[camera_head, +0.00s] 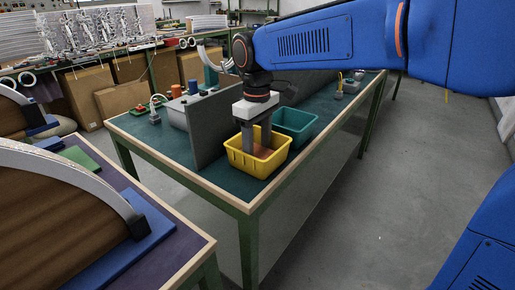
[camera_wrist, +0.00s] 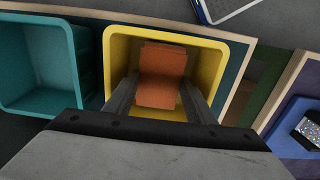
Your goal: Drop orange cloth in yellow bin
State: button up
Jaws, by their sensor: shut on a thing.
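The yellow bin (camera_head: 241,164) stands on the green table top, near its front corner. My gripper (camera_head: 257,150) points down into the bin, with its fingers inside the rim. The orange cloth (camera_wrist: 161,76) is between my fingertips (camera_wrist: 160,98) in the wrist view, and the gripper is shut on it. The cloth lies within the outline of the yellow bin (camera_wrist: 237,45). In the head view only a small part of the cloth (camera_head: 265,153) shows behind the bin's front wall. I cannot tell whether it touches the bin floor.
A teal bin (camera_head: 296,122) stands right beside the yellow bin; it also shows at left in the wrist view (camera_wrist: 82,60). A grey upright panel (camera_head: 208,128) stands left of the yellow bin. Another table with a curved wooden form (camera_head: 60,215) is at front left. Floor is clear at right.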

aim_at(257, 152)
jog(key=shift+f, duration=0.1)
jog(key=o, duration=0.8)
notch_tip(257, 152, up, 12)
jog(key=s+d+f+m+t, duration=0.1)
jog(key=s+d+f+m, duration=0.3)
jog(key=d, duration=0.5)
jog(key=s+d+f+m+t, duration=0.1)
jog(key=s+d+f+t, duration=0.15)
jog(key=s+d, duration=0.45)
jog(key=shift+s+d+f+m+t, duration=0.25)
jog(key=shift+s+d+f+m, duration=0.65)
jog(key=shift+s+d+f, duration=1.15)
jog(key=shift+s+d+f+m+t, duration=0.25)
jog(key=shift+s+d+f+m, duration=0.95)
jog(key=shift+f, duration=1.4)
jog(key=shift+s+d+f+m+t, duration=0.25)
jog(key=shift+s+d+f+m, duration=0.35)
jog(key=shift+s+d+f, duration=1.45)
